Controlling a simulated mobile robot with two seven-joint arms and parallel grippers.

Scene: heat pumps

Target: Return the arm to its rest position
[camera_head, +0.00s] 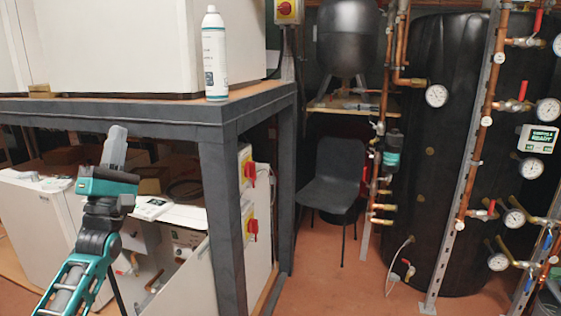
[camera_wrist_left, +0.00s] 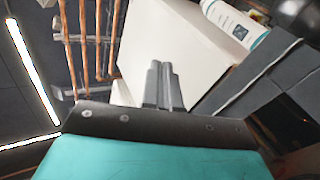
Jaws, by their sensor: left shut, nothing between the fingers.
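My left gripper (camera_head: 115,140) points upward at the left of the head view, in front of the dark metal frame and a little below its top edge. Its two grey fingers are together and empty. In the left wrist view the shut fingers (camera_wrist_left: 163,85) stand side by side with nothing between them. My left arm comes in from the lower left and touches nothing that I can see. My right gripper is not in view.
The dark frame table (camera_head: 150,112) carries a spray can (camera_head: 214,55) at its edge and a white box (camera_head: 120,45). Red-yellow switches (camera_head: 250,172) sit below. A black chair (camera_head: 333,178), copper pipes with gauges (camera_head: 436,96) and a black tank (camera_head: 440,150) stand right. Floor before the chair is clear.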

